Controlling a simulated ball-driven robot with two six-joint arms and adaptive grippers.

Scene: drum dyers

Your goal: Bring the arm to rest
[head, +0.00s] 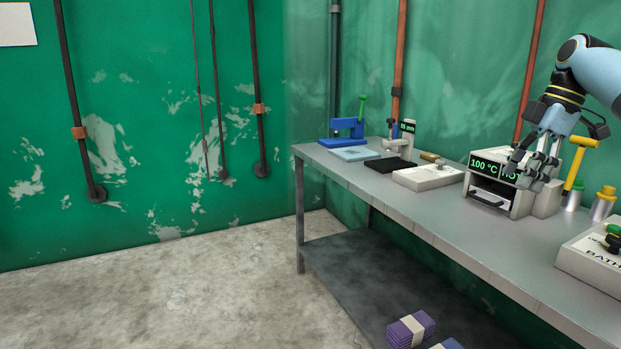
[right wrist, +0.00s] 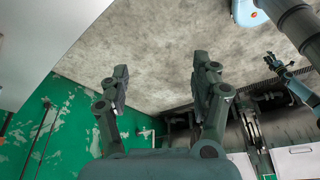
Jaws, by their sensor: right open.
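My right gripper (head: 535,165) is at the upper right of the head view, on its light blue arm. Its fingers point down and it hangs in front of the device with the green "100 °C" display (head: 484,164), partly covering it. I cannot tell whether they touch. In the right wrist view the two dark fingers (right wrist: 162,88) are spread wide apart with nothing between them. A small dark gripper on a light blue arm, apparently my left one (right wrist: 280,68), shows at the right of that view, too small to read.
A grey workbench (head: 440,212) runs along the green wall. It carries a blue press (head: 347,130), a white box (head: 428,177), a yellow-handled tool (head: 579,160), a bottle (head: 603,204) and a bath unit (head: 592,260). Purple bundles (head: 411,329) lie on its lower shelf. The floor at left is clear.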

